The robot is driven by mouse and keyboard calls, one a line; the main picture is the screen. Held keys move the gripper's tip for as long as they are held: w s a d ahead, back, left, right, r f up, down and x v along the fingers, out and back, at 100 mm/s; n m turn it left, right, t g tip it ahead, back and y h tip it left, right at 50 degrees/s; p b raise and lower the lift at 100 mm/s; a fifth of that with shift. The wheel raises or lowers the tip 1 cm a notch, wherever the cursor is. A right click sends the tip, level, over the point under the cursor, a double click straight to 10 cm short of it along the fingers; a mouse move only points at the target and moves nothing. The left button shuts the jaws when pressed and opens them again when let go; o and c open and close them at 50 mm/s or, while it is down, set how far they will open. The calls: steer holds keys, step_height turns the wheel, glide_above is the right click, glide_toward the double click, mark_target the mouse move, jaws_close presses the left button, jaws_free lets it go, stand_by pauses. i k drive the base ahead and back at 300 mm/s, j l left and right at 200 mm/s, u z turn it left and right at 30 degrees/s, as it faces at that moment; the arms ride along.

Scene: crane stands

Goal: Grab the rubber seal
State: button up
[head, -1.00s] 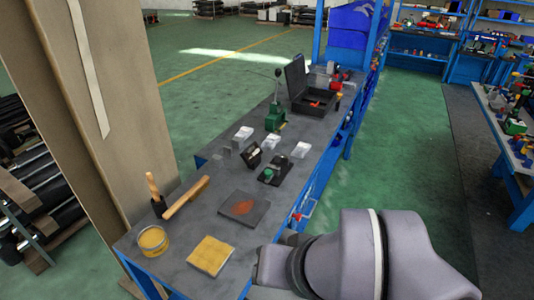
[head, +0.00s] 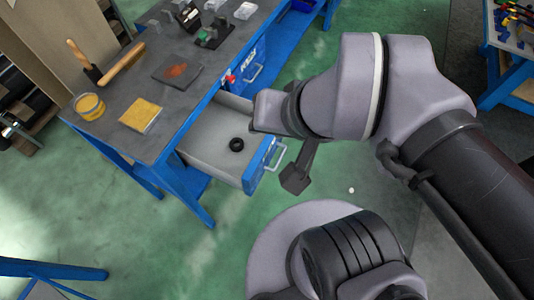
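The rubber seal, a small black ring (head: 237,144), lies flat on the grey floor of an open drawer (head: 205,150) under the workbench, near the drawer's blue front. My gripper (head: 296,180) shows as a dark shape hanging below the grey wrist, to the right of the drawer front and apart from the seal. Most of the gripper is hidden behind my wrist, and whether its fingers are open cannot be made out.
The drawer's blue front with its handle (head: 277,157) juts out from the workbench (head: 125,85). Green floor lies clear below the drawer.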

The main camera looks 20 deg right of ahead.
mark_target(235, 141)
steer(key=i+l+u, duration=0.25)
steer(key=u, duration=0.2)
steer(key=i+l+u, duration=0.15)
steer(key=l+u, duration=0.3)
steer(key=i+j, duration=0.05)
steer(key=j, duration=0.05)
